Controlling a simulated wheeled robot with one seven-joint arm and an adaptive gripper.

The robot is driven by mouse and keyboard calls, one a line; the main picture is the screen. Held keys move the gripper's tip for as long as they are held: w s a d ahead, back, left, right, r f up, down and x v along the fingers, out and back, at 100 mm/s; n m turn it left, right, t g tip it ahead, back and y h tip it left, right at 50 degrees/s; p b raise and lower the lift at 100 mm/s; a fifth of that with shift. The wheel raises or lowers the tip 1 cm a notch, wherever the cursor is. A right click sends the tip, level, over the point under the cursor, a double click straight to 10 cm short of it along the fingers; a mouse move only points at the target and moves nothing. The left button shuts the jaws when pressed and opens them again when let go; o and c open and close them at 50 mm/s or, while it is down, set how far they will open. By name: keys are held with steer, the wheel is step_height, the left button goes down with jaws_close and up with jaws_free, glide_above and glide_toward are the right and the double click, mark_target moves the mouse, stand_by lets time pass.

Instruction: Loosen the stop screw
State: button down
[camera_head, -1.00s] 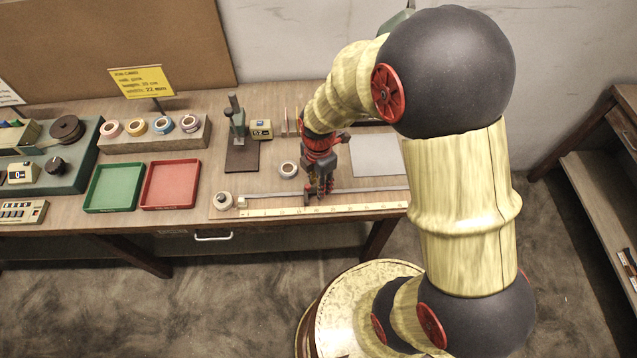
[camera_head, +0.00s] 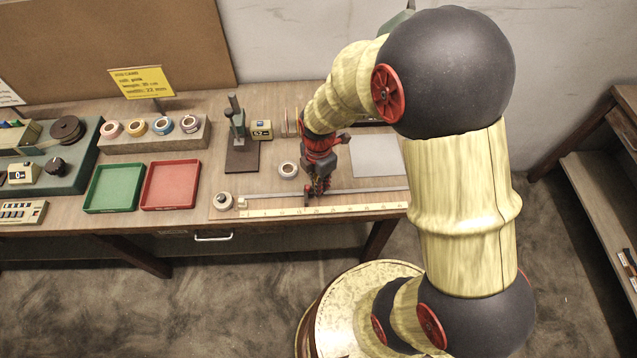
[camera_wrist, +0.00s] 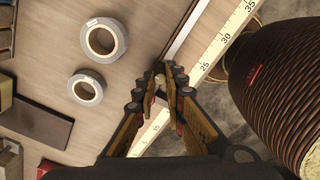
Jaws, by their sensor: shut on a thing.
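The stop screw is mostly hidden between my fingers; a small pale piece that I take for it shows in the wrist view (camera_wrist: 160,97). My gripper (camera_head: 318,190) is over the ruler rail near the table's front edge. In the wrist view, its fingertips (camera_wrist: 164,80) are close together, shut on the screw. The stop under them is largely covered. The yellow-white ruler (camera_head: 352,208) runs along the front edge, with a grey metal rail (camera_head: 375,191) behind it. The ruler also shows in the wrist view (camera_wrist: 222,44).
A white tape roll (camera_head: 288,170) lies just behind and left of my gripper. Green (camera_head: 113,209) and red (camera_head: 170,207) trays are farther left, and a pale sheet (camera_head: 376,155) lies to the right.

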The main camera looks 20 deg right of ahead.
steer(key=shift+m, duration=0.3)
steer(key=m+p, duration=0.1)
steer(key=m, duration=0.1)
steer(key=shift+m, duration=0.3)
steer(key=shift+m+p, duration=0.75)
steer(key=shift+m, duration=0.55)
steer(key=c, duration=1.8)
jaws_free()
steer(key=shift+r, duration=0.1)
step_height(320, 180, up, 12)
steer(key=shift+f, duration=0.1)
